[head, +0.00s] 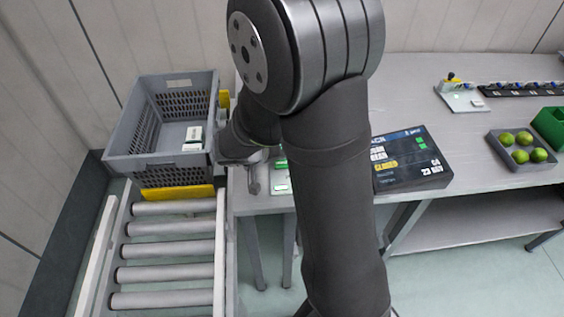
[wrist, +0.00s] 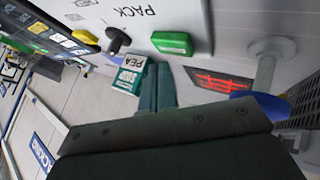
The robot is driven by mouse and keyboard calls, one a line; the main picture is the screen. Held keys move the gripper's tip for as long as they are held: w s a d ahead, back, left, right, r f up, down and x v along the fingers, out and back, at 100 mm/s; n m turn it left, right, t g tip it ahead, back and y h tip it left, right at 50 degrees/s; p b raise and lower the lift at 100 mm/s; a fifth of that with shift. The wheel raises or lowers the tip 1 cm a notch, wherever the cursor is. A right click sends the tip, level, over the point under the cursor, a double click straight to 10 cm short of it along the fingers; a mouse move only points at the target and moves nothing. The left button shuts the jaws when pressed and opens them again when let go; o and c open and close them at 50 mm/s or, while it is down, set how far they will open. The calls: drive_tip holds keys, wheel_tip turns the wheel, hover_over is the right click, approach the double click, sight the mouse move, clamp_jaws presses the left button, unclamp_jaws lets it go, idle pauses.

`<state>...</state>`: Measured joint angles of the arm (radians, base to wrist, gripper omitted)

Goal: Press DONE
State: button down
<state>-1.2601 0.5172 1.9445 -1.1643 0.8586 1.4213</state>
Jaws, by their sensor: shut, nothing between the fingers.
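No DONE lettering is readable. My gripper (wrist: 155,72) is shut and empty, its fingertips pointing toward the panel near the green button. Whether they touch it I cannot tell; a gap seems to show. In the head view my arm hides the gripper's tips and most of the panel; a green bit of it (head: 281,165) shows beside the arm.
A red-lit display (wrist: 222,82) and a grey post (wrist: 266,62) are to the right. A grey tote (head: 120,150) holding a small box (head: 193,138) stands left on the roller conveyor (head: 170,250).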

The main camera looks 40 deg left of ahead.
drive_tip(key=shift+r, duration=2.5)
wheel_tip(320, 180, up, 4)
drive_tip(key=shift+f, duration=0.1)
